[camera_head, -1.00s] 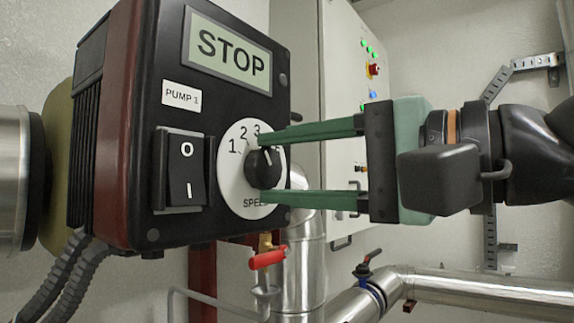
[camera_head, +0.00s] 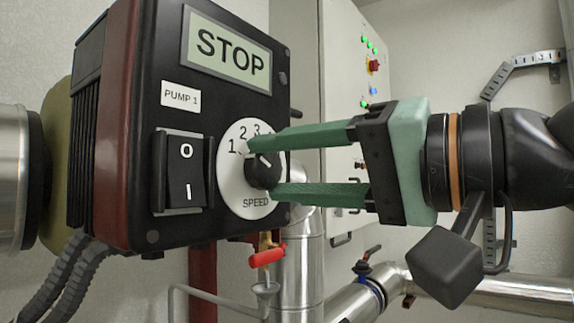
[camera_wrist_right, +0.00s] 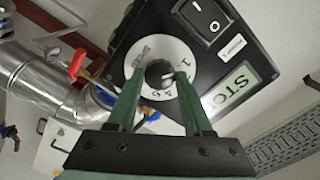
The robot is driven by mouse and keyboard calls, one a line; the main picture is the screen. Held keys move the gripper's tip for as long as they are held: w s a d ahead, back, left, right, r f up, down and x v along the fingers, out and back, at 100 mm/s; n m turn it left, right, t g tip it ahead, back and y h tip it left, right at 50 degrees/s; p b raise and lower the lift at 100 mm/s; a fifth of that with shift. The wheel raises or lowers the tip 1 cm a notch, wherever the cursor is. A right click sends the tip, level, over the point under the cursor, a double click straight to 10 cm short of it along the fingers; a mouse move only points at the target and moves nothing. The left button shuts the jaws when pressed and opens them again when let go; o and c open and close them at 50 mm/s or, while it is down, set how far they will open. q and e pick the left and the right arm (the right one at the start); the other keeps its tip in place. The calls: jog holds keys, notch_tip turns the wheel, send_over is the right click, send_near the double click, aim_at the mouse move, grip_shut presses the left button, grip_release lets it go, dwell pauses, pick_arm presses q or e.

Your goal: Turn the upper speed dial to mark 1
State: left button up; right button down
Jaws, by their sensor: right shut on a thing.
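The speed dial is a black knob (camera_head: 263,170) on a round white scale plate (camera_head: 236,187) on the pump 1 control box (camera_head: 131,215). Marks 1, 2 and 3 show on the upper left of the plate. The knob's white pointer line slants to the upper left, roughly toward mark 2. My right gripper (camera_head: 263,167) comes from the right, its green fingers shut on the knob, one above and one below. In the right wrist view the knob (camera_wrist_right: 159,74) sits between the fingertips. The fingers hide the plate's right side. My left gripper is not in view.
Left of the dial is a rocker switch (camera_head: 184,170) marked O and I. Above is a display (camera_head: 229,48) reading STOP. Below stands a red-handled valve (camera_head: 267,255) near silver pipes (camera_head: 303,265). A grey cabinet (camera_head: 345,50) stands behind my gripper.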

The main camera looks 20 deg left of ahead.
jog(key=shift+c, duration=1.6)
grip_release()
jog(key=b+v, duration=0.2)
jog(key=v, duration=1)
jog(key=shift+d, duration=0.25)
jog(key=shift+s, duration=0.1)
